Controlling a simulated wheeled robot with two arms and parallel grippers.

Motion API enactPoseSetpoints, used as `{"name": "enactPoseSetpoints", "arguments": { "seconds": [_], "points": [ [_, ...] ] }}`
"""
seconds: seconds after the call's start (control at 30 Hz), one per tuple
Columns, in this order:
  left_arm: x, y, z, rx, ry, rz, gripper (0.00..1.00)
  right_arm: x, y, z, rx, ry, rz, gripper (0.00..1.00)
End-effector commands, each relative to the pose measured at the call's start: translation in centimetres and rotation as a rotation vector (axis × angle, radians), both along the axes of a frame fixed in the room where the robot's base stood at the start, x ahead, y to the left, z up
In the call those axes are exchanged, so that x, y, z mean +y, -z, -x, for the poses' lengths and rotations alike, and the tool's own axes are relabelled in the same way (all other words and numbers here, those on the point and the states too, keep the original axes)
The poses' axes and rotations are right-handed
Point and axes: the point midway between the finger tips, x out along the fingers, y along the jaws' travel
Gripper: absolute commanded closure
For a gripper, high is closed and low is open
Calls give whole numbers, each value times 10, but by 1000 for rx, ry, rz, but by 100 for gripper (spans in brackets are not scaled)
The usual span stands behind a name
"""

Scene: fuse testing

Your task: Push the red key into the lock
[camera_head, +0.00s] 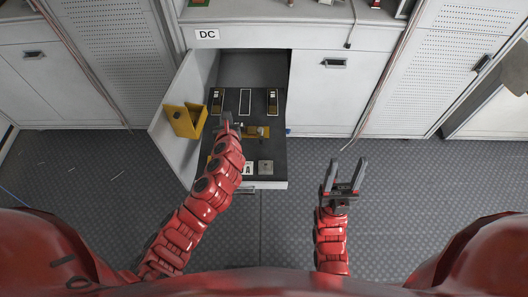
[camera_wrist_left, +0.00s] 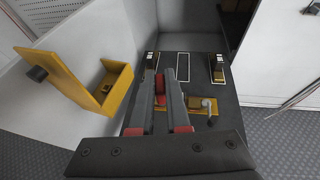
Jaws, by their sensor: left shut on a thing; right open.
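My left gripper (camera_head: 228,121) is over the middle of the dark panel (camera_head: 234,150) in the open drawer. In the left wrist view its fingers (camera_wrist_left: 165,75) are closed together on a small red piece, the red key (camera_wrist_left: 160,84), mostly hidden between them. A yellow plate with a grey part on it, likely the lock (camera_head: 257,131), lies on the panel just right of the fingertips; it also shows in the left wrist view (camera_wrist_left: 205,104). I cannot tell whether the key touches it. My right gripper (camera_head: 344,175) is open and empty, above the floor right of the drawer.
Two slotted holders (camera_head: 217,100) (camera_head: 272,101) and a white-outlined rectangle (camera_head: 245,101) are at the panel's back. A grey square block (camera_head: 265,167) is at the front. The floor (camera_head: 400,190) to the right is clear.

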Motion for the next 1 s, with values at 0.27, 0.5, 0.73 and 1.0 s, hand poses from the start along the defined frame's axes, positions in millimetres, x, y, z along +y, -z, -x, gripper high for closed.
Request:
{"name": "enactPoseSetpoints", "arguments": {
  "seconds": [0.27,0.5,0.73,1.0],
  "points": [
    [-98,88,39,7,113,2,100,0,1,0,0,0,0,45],
    [-132,111,58,-2,170,1,100,0,1,0,0,0,0,45],
    [-133,111,58,-5,172,0,100,0,2,0,0,0,0,45],
    [-132,118,62,-2,175,-4,100,0,3,0,0,0,0,45]
  ]
}}
